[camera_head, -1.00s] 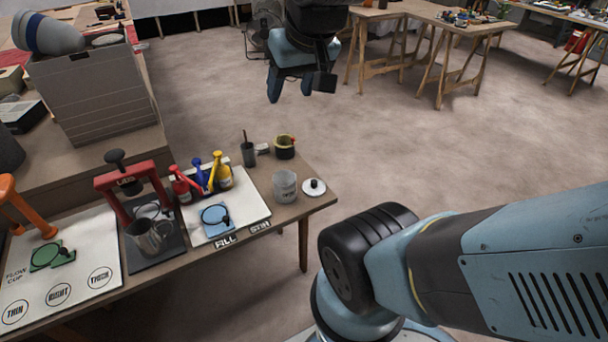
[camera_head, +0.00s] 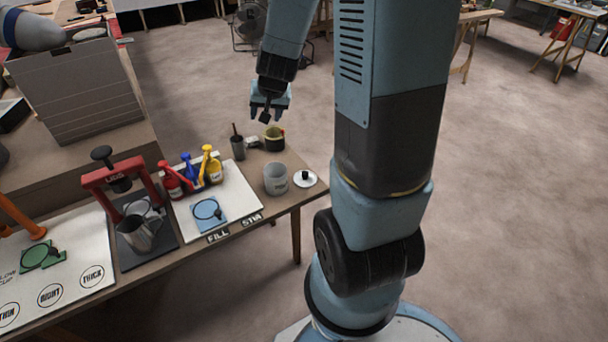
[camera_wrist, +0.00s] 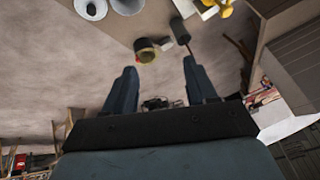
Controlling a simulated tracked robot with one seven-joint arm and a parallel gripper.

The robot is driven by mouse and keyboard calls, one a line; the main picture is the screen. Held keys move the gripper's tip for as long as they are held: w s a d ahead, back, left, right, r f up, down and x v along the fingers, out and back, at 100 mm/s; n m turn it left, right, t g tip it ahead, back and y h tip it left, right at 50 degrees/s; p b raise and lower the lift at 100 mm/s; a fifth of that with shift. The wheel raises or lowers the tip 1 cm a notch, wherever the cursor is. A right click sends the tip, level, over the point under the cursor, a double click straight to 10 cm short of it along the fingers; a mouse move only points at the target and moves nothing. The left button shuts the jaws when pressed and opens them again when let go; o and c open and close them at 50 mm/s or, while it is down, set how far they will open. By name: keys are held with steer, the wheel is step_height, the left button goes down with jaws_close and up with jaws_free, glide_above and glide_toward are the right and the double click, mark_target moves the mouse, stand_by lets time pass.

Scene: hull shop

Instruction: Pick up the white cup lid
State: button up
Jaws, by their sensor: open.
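The white cup lid (camera_head: 305,179), a flat disc with a black knob, lies at the right end of the wooden table, right of a pale grey cup (camera_head: 276,179). The lid also shows at the top edge of the wrist view (camera_wrist: 90,8), beside the cup (camera_wrist: 126,4). My gripper (camera_head: 266,119) is open and empty. It hangs above and beyond the table's far edge, behind the lid and to its left. In the wrist view its two fingers (camera_wrist: 160,66) stand apart with nothing between them.
A yellow-and-black pot (camera_head: 273,138) and a dark cup with a stick (camera_head: 238,147) stand near the table's far edge. Red, blue and yellow bottles (camera_head: 214,172) stand on a white board. A red press (camera_head: 124,182) is farther left. Open floor lies right of the table.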

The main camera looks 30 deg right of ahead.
steer(key=w+d+f+m+g+h, duration=0.15)
steer(key=d+f, duration=0.35)
steer(key=f, duration=0.6)
steer(key=m+g+h, duration=0.1)
steer(key=m+h, duration=0.1)
glide_toward(305, 173)
steer(key=x, duration=0.3)
steer(key=shift+a+f, duration=0.2)
steer(key=shift+f, duration=0.1)
steer(key=shift+d+x, duration=0.1)
steer(key=shift+x, duration=1.4)
steer(key=shift+d+x, duration=0.15)
steer(key=shift+x, duration=1.4)
steer(key=shift+r, duration=0.1)
steer(key=shift+c, duration=0.3)
jaws_close()
